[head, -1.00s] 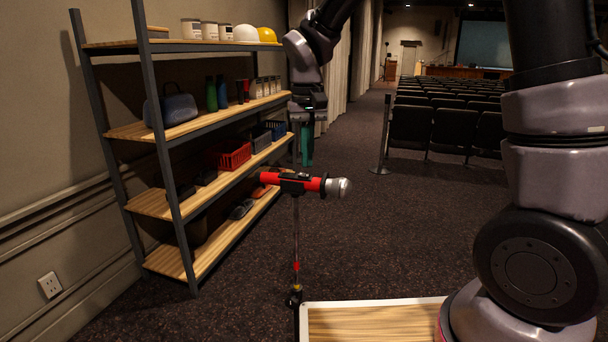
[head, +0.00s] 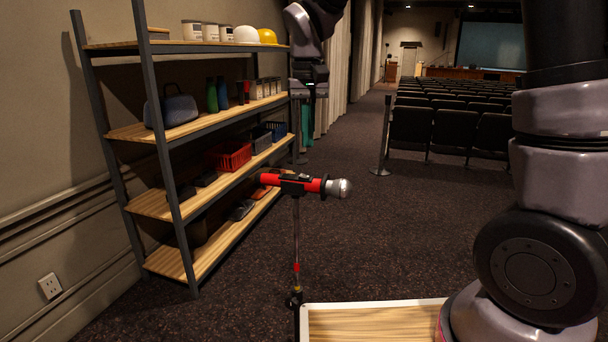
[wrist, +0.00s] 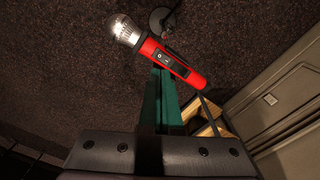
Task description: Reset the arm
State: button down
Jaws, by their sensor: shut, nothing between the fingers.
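My gripper (head: 307,142) hangs beside the right end of the shelf, above and behind the red microphone in the head view. Its green fingers (wrist: 168,98) are together with nothing between them. My arm comes down from the top of the picture. The red microphone (head: 315,186) with a silver head lies level in a clip on a thin stand. The microphone also shows in the wrist view (wrist: 170,60), beyond the fingertips and apart from them.
A metal shelf unit with wooden boards (head: 150,205) stands along the left wall, holding bins, bottles, cans and helmets. A wooden tabletop with a white edge (head: 372,322) is at the bottom. Rows of dark seats (head: 430,128) are behind. Carpet lies open between.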

jog(key=s+d+r+m+t+y, duration=0.1)
jog(key=s+d+r+m+t, duration=0.2)
jog(key=d, duration=0.8)
jog(key=s+d+r+m+t+y, duration=0.1)
jog(key=s+d+r+m+t, duration=0.2)
jog(key=s+d+r, duration=0.4)
jog(key=s+d+t, duration=0.1)
jog(key=s+d, duration=0.1)
jog(key=d, duration=0.2)
jog(key=shift+d+r, duration=0.35)
jog(key=shift+d, duration=0.05)
jog(key=shift+s, duration=0.1)
